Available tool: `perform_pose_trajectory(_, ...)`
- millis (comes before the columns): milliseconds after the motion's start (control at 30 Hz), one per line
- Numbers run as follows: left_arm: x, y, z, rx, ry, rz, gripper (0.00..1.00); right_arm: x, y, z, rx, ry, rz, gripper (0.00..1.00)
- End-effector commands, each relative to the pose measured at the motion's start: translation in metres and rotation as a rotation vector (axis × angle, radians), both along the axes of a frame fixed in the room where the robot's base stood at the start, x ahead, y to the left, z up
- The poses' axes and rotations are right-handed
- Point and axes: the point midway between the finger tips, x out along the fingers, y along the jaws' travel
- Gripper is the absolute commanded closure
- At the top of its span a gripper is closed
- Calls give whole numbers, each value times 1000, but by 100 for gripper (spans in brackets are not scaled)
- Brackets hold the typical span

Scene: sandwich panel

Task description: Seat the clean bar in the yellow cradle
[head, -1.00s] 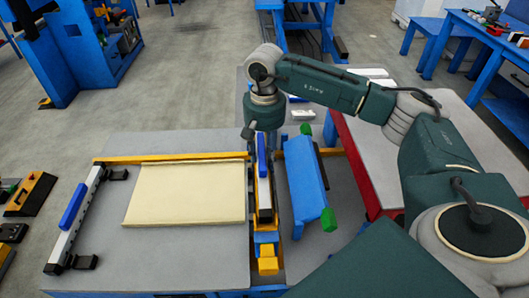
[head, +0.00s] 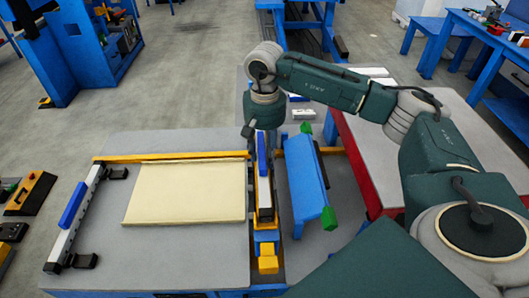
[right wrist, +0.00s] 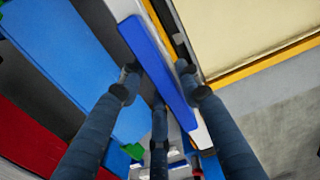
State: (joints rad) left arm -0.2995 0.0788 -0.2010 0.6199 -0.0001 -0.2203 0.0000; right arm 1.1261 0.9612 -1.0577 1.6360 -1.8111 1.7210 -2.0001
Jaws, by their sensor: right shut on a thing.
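A white bar with a blue grip (head: 262,155) lies lengthwise at the yellow cradle (head: 267,264), beside the cream panel. My right gripper (head: 260,142) reaches down over the bar's far part. In the right wrist view its fingers (right wrist: 157,85) stand on both sides of the bar's blue grip (right wrist: 158,72), shut on it. The bar lines up with the cradle, but the gripper and the bar hide the contact, so I cannot tell whether it is fully down. A second white bar with a blue grip (head: 73,204) rests in black holders at the left. My left gripper is not in view.
The cream panel (head: 185,194) lies on the grey table between the two bars, with a yellow rail (head: 150,158) behind it. A blue trough with green ends (head: 305,180) stands close right of the cradle. A red-edged table (head: 365,165) is further right.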

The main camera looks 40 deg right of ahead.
Motion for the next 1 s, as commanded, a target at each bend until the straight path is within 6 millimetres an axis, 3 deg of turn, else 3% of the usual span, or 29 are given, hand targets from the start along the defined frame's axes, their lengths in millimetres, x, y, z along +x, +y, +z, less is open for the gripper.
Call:
perform_pose_trajectory(667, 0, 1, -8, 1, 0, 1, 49, 0, 0, -8, 0, -1, 0, 100)
perform_pose_trajectory(700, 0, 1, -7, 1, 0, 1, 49, 0, 0, -7, 0, -1, 0, 58)
perform_pose_trajectory(767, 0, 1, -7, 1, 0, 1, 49, 0, 0, -7, 0, -1, 0, 46)
perform_pose_trajectory(1000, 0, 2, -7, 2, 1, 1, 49, 0, 0, -8, 0, 1, 0, 44)
